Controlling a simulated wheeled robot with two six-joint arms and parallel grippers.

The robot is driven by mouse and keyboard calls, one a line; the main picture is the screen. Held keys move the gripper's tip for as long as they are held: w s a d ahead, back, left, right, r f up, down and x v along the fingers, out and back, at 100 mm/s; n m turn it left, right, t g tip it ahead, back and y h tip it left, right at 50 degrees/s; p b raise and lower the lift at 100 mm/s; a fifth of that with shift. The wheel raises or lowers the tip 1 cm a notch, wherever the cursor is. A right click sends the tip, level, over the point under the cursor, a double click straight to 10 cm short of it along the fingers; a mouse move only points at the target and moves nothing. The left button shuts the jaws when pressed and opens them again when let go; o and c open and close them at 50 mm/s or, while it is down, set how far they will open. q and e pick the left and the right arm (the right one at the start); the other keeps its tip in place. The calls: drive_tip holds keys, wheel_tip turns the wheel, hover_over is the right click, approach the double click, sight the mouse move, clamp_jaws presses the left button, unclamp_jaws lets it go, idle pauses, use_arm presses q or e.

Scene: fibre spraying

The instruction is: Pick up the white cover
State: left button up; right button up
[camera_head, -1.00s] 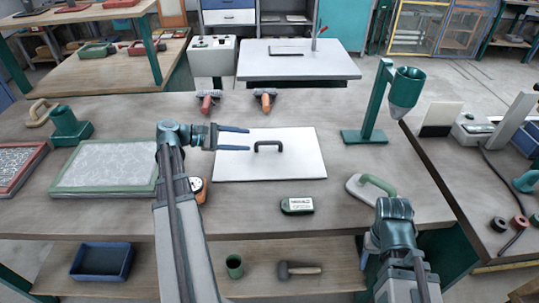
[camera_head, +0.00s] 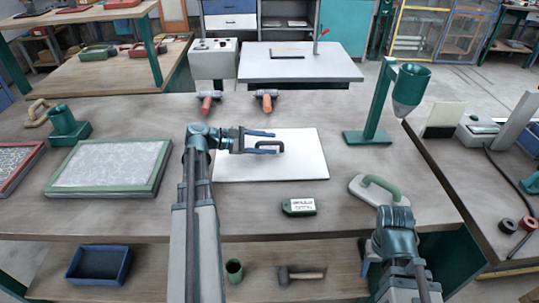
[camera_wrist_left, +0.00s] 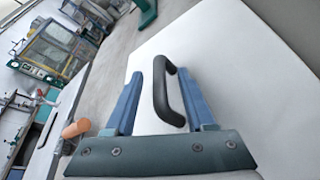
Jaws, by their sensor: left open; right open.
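The white cover (camera_head: 300,165) lies flat on the workbench and has a black handle (camera_head: 268,147) in its middle. My left gripper (camera_head: 273,142) is open over the cover, its two blue fingers on either side of the handle. In the left wrist view the handle (camera_wrist_left: 160,92) stands between the open fingers, closer to the right finger, and whether it touches is hard to tell.
A green-framed tray (camera_head: 155,180) stands left of the cover. Two spray tools (camera_head: 266,97) lie behind it, and a green device (camera_head: 299,207) lies in front. A green funnel stand (camera_head: 368,137) rises at the back right. Bare bench shows between these.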

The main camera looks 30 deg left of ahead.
use_arm(q)
clamp_jaws()
idle(1.4)
